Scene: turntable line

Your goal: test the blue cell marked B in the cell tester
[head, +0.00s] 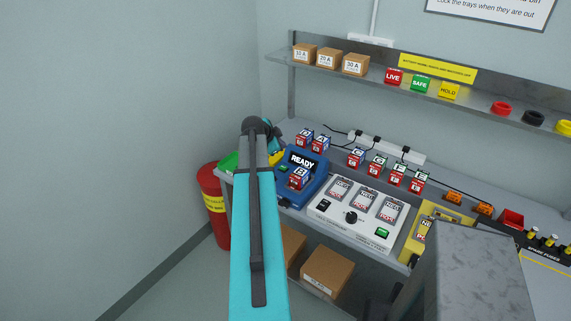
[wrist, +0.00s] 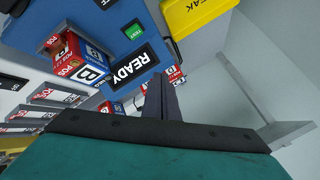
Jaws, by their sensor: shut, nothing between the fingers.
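The blue cell tester (head: 315,186) stands on the bench, its display (head: 302,161) reading READY. The cell marked B (head: 298,178), blue and white above red, sits upright at the tester's front. It also shows in the wrist view (wrist: 72,62), next to the display (wrist: 130,68). The green TEST button (wrist: 133,31) is on the tester's face. My gripper (wrist: 160,88) is shut and empty, its fingers near the display's edge in the picture, apart from cell B. In the head view my arm hides most of the gripper.
Several more cells (head: 357,158) line the bench behind. A yellow LEAK box (wrist: 195,14) is close by in the wrist view. A red bin (head: 211,190) stands left of the bench.

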